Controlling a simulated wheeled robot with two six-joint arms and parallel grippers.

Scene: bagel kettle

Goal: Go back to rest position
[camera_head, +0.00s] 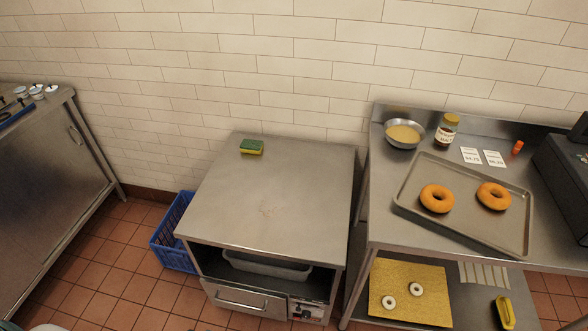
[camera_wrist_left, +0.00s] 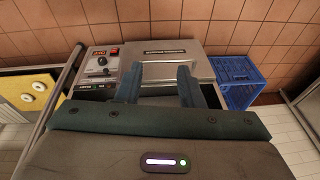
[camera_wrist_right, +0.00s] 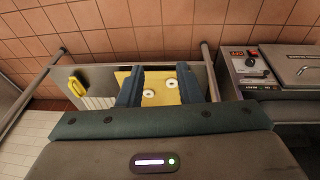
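Neither gripper shows in the head view. In the left wrist view my left gripper (camera_wrist_left: 157,88) has its two fingers apart with nothing between them, and the steel unit with a drawer front (camera_wrist_left: 172,73) lies beyond. In the right wrist view my right gripper (camera_wrist_right: 165,88) also has its fingers apart and empty. A yellow board (camera_wrist_right: 162,96) with two white rings shows beyond and between those fingers. Two bagels, one at left (camera_head: 437,198) and one at right (camera_head: 494,195), lie on a grey tray (camera_head: 460,230) on the right counter.
A steel table (camera_head: 270,200) stands in the middle with a green and yellow sponge (camera_head: 251,147) on top. A bowl (camera_head: 403,133), a jar (camera_head: 446,130) and a dark register (camera_head: 565,165) are on the right counter. A blue crate (camera_head: 172,236) sits on the floor at left.

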